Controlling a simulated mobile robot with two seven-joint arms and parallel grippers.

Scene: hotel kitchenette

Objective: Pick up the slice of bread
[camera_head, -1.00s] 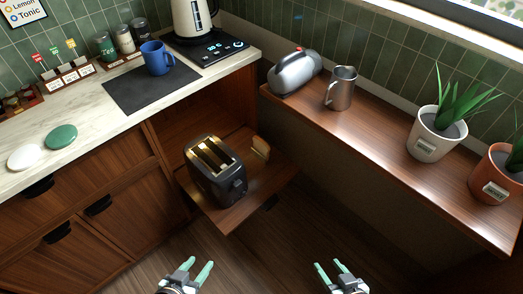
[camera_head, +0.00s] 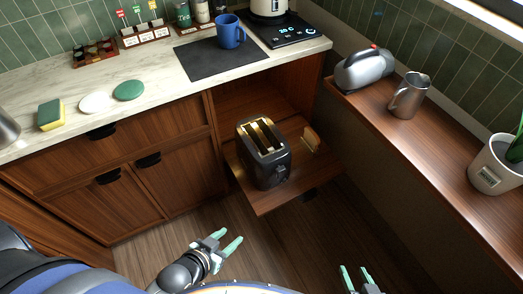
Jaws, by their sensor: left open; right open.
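The slice of bread (camera_head: 311,138) stands on edge on the pull-out wooden shelf (camera_head: 262,204), just right of the black toaster (camera_head: 264,158). I cannot tell what holds it up. The toaster has two long slots on top, which look empty. My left gripper (camera_head: 225,243) is open and empty over the floor, in front of and below the shelf. My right gripper (camera_head: 356,277) is open and empty at the bottom edge, well short of the bread, and partly cut off by the picture edge.
A marble counter (camera_head: 150,122) holds a sponge (camera_head: 50,115), a white disc (camera_head: 95,102), a green disc (camera_head: 129,90) and a blue mug (camera_head: 230,32) on a dark mat. A wooden ledge (camera_head: 425,137) at right bears a metal jug (camera_head: 408,96) and a potted plant (camera_head: 492,167). The floor before the shelf is clear.

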